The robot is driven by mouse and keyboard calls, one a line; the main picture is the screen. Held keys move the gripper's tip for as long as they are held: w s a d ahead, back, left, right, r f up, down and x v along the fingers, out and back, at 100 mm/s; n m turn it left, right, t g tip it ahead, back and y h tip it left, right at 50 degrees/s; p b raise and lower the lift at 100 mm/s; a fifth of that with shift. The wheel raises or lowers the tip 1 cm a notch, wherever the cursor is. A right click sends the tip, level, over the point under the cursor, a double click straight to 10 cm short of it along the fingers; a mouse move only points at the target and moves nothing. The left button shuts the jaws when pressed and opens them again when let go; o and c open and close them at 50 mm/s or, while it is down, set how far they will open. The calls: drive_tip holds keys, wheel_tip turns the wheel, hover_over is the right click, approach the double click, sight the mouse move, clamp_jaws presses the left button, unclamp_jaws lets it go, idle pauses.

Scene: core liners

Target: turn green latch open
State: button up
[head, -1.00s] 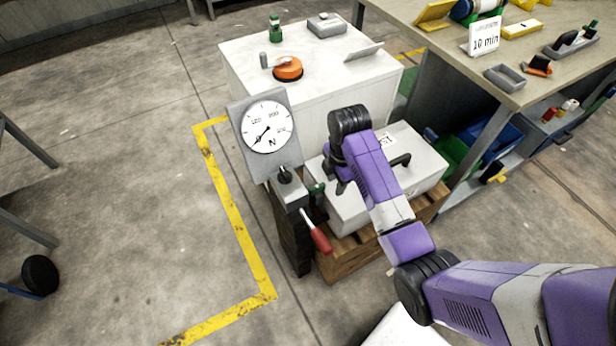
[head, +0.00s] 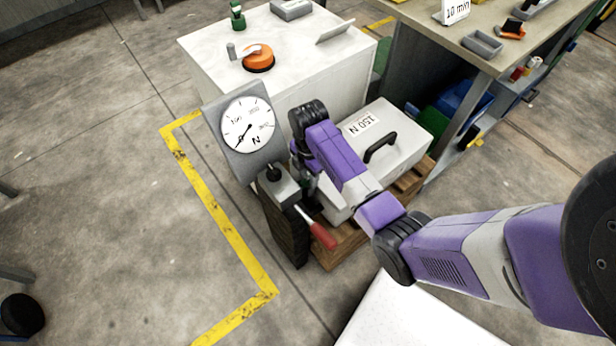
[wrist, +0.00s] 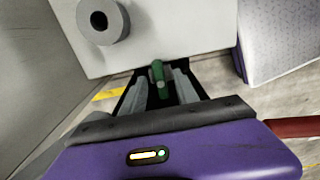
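The green latch (wrist: 158,76) shows in the wrist view as a small green piece with a rounded end. It lies between the tips of my two grey fingers. My gripper (wrist: 162,88) is open, with a narrow gap visible on each side of the latch; I cannot tell whether either finger touches it. In the head view my gripper (head: 309,185) points down between the gauge stand and the grey 150 N case (head: 395,140). My wrist and the stand hide the latch there.
A dial gauge (head: 247,125) stands left of my gripper, with a red-handled lever (head: 322,236) below it. The case rests on a wooden pallet (head: 345,245). A white cabinet (head: 310,75) stands behind, and a workbench (head: 420,22) at the right.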

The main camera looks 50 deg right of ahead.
drive_tip(key=shift+f, duration=0.6)
clamp_jaws()
drive_tip(key=shift+s+r+m+p, duration=0.1)
drive_tip(key=shift+r+m+p, duration=0.05)
drive_tip(key=shift+m+p, duration=0.2)
drive_tip(key=m+p, duration=0.2)
drive_tip(key=shift+r+m+p, duration=0.1)
drive_tip(key=shift+m+p, duration=0.2)
drive_tip(key=shift+m, duration=0.05)
drive_tip(key=m+p, duration=0.3)
drive_tip(key=m, duration=0.2)
drive_tip(key=shift+a, duration=0.1)
drive_tip(key=m+p, duration=0.2)
drive_tip(key=m, duration=0.3)
drive_tip(key=shift+s, duration=0.1)
drive_tip(key=m, duration=0.2)
drive_tip(key=m+p, duration=0.1)
drive_tip(key=m, duration=0.1)
drive_tip(key=shift+a+f, duration=0.1)
drive_tip(key=shift+f, duration=0.1)
drive_tip(key=shift+m, duration=0.4)
